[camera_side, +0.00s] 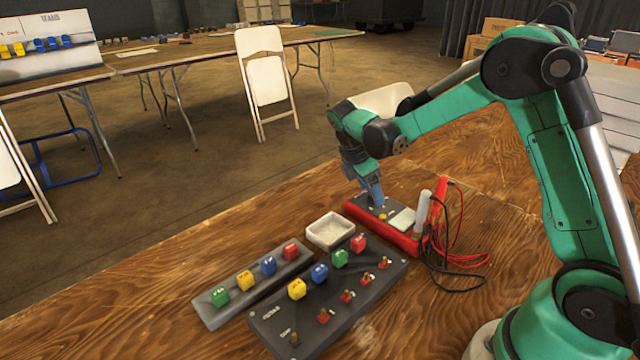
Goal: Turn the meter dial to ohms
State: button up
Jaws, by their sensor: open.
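The meter (402,222) is a dark-faced box with a red rim and a pale display, lying on the wooden table right of centre. My gripper (374,198) points down over the left part of the meter's face, close to it. It is open. The dial is mostly hidden or too small to make out under the fingers, so I cannot tell its setting or whether the fingers touch it. A small yellow spot (383,216) shows on the face beside the fingers.
Red and black probe leads (455,255) lie coiled right of the meter. A white tray (330,231) stands left of it. A grey strip (252,282) and a dark panel (330,297) with coloured blocks lie in front. The table's left front is clear.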

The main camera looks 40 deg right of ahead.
jog(key=shift+s+d+f, duration=0.1)
jog(key=shift+d+f, duration=0.05)
jog(key=shift+f, duration=0.25)
grip_shut()
